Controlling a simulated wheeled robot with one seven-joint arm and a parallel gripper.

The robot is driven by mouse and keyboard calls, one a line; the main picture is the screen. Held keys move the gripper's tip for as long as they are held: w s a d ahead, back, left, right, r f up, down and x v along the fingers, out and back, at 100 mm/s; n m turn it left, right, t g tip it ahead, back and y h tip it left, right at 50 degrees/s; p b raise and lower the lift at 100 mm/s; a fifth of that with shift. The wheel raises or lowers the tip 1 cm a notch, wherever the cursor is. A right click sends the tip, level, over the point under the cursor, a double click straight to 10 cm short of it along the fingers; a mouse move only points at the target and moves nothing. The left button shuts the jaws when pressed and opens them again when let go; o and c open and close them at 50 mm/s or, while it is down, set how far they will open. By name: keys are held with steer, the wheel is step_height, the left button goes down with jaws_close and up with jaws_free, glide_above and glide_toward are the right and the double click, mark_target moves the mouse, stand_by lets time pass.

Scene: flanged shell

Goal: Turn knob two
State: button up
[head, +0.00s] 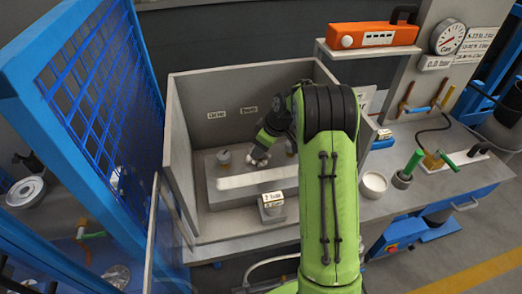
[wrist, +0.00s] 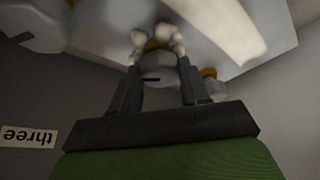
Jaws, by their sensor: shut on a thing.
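Knob two (wrist: 155,72) is a grey knob with a dark pointer mark, the middle one of a row of three in the wrist view. My gripper (wrist: 156,42) has one finger on each side of it and is shut on it. In the head view my gripper (head: 260,154) reaches down into the grey booth below the "two" label (head: 250,111), and its fingers hide knob two there. Knob one (head: 224,157) stands to the left, under the "one" label (head: 216,115).
In the wrist view a neighbouring knob (wrist: 32,25) is at the upper left, near the "three" label (wrist: 28,137); another knob (wrist: 208,86) is close on the right. Booth walls (head: 205,90) enclose my gripper. A white bar (head: 250,179) lies in front of the knobs.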

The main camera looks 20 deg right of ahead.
steer(key=m+h+b, duration=0.1)
steer(key=m, duration=0.2)
steer(key=shift+a+t+b, duration=0.15)
steer(key=shift+t+b, duration=0.2)
steer(key=shift+t, duration=0.05)
steer(key=shift+a+m+h+b, duration=0.1)
steer(key=shift+m+h+b, duration=0.4)
steer(key=shift+m, duration=1.2)
steer(key=o, duration=1.1)
steer(key=shift+s, duration=0.1)
steer(key=shift+c, duration=0.2)
steer(key=p+v, duration=0.3)
steer(key=v, duration=1.2)
steer(key=shift+s+a+r, duration=0.2)
steer(key=shift+a+r, duration=0.05)
steer(key=shift+r, duration=0.1)
